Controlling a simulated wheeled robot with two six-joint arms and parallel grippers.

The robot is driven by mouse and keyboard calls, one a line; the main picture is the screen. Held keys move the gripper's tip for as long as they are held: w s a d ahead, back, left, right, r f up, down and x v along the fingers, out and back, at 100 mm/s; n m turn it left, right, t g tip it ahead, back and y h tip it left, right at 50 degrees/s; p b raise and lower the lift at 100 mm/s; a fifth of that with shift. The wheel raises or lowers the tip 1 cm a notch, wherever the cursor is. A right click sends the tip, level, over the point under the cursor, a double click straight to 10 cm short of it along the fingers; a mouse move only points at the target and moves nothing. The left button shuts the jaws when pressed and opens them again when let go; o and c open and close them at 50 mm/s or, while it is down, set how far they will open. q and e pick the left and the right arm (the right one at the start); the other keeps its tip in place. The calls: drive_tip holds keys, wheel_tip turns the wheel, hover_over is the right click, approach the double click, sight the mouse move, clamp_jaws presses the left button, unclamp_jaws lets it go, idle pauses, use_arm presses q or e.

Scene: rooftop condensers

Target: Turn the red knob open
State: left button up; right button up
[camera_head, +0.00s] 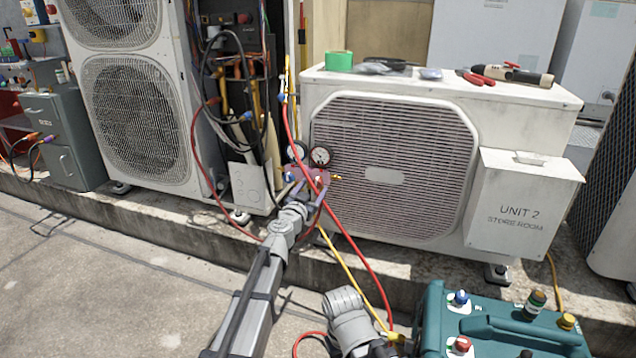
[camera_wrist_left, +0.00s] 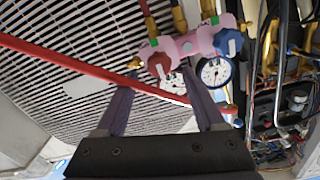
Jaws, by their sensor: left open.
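A pink gauge manifold (camera_head: 318,179) hangs in front of the left side of the white condenser, with two round gauges, one of them a dial (camera_head: 320,156). In the left wrist view the manifold (camera_wrist_left: 195,42) bears a dark red knob (camera_wrist_left: 160,65) and a blue knob (camera_wrist_left: 229,42). My left gripper (camera_wrist_left: 157,82) is open at the manifold. Its two fingers stand on either side of the red knob in that view, and I cannot tell whether they touch it. In the head view my left gripper (camera_head: 305,188) is partly hidden by hoses and the manifold.
A red hose (camera_wrist_left: 60,62) crosses close by the fingers. Red and yellow hoses run down to a teal machine (camera_head: 430,320), which has its own red knob (camera_head: 461,345) and blue knob (camera_head: 460,298). The condenser (camera_head: 545,95) and an open wiring unit (camera_head: 240,90) flank the manifold.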

sight(316, 183)
use_arm(q)
drive_tip(key=x, duration=0.5)
drive_tip(key=shift+w+d, duration=0.1)
drive_tip(key=shift+w, duration=0.05)
drive_tip(key=shift+c, duration=0.4)
clamp_jaws()
